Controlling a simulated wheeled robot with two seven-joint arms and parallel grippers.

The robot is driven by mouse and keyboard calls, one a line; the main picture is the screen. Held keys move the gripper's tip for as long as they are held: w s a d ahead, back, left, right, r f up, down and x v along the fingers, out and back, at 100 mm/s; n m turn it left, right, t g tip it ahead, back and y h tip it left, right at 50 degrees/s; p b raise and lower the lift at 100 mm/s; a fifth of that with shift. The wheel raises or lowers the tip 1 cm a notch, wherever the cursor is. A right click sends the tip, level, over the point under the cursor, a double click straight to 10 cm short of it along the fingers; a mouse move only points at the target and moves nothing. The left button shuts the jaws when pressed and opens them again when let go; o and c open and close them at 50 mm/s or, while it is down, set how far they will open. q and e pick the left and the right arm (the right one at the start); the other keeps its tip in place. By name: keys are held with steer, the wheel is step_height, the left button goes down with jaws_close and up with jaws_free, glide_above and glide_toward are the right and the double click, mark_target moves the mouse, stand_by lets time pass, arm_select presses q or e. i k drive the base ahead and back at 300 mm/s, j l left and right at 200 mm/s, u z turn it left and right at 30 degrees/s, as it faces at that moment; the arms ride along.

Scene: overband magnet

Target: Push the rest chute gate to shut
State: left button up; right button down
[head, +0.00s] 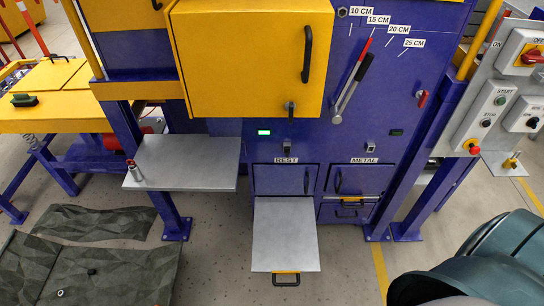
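Under the REST label (286,160) on the blue machine front is a blue panel with a dark handle (283,180). Below it a flat grey plate (285,235) sticks far out toward me, with a yellow and black handle (286,278) at its front edge. I cannot tell for sure which of these parts is the gate. A small lever (287,147) sits above the label. Neither of my grippers shows in the head view, and no gripper fingers are seen at the plate.
The METAL chute (357,180) beside it has no plate sticking out. A grey shelf (190,163) with a small red-topped object juts out at left. The yellow box (250,55) overhangs above. Dark mats (95,270) lie on the floor at left.

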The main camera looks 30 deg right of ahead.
mark_target(284, 243)
steer(key=k+j+z, duration=0.1)
steer(key=z, duration=0.35)
steer(key=k+z, duration=0.2)
steer(key=z, duration=0.25)
